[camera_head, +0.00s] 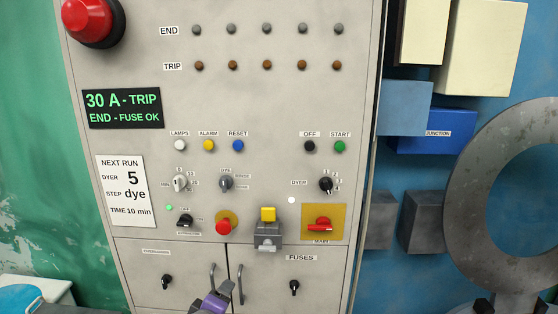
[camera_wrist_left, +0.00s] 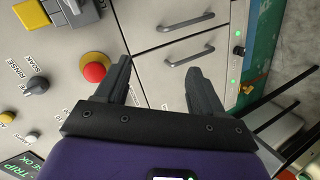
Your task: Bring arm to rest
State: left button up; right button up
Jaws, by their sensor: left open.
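My left gripper (camera_head: 217,300) shows as a purple and grey shape at the bottom of the head view, in front of the lower cupboard doors (camera_head: 190,268) of the control cabinet. In the left wrist view its two dark fingers (camera_wrist_left: 160,84) are spread apart with nothing between them. The two grey door handles (camera_wrist_left: 188,48) lie beyond the fingertips there, and the fingers look apart from them. Most of the left arm is hidden. My right gripper is in neither view.
The cabinet face carries a red button (camera_head: 223,227), a yellow-topped device (camera_head: 268,214), a red main switch (camera_head: 321,224) and several knobs. A screen (camera_head: 123,108) reads "30 A - TRIP". A large grey ring (camera_head: 465,205) stands at the right.

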pick_arm(q)
jog(key=s+d+f+m+g+h, duration=0.1)
jog(key=s+f+m+g, duration=0.25)
jog(key=f, duration=0.95)
jog(key=s+f+m+g, duration=0.2)
jog(key=s+f+g, duration=0.15)
jog(key=f, duration=0.95)
jog(key=s+d+f+m+g+h, duration=0.1)
jog(key=s+f+m+g, duration=0.1)
jog(key=s+f, duration=0.5)
jog(key=s+d+f+m+g, duration=0.2)
jog(key=s+f+g, duration=0.2)
jog(key=s+f, duration=0.3)
jog(key=s, duration=0.5)
jog(key=shift+d+f+h, duration=0.15)
jog(key=shift+f+h, duration=0.2)
jog(key=shift+h, duration=0.05)
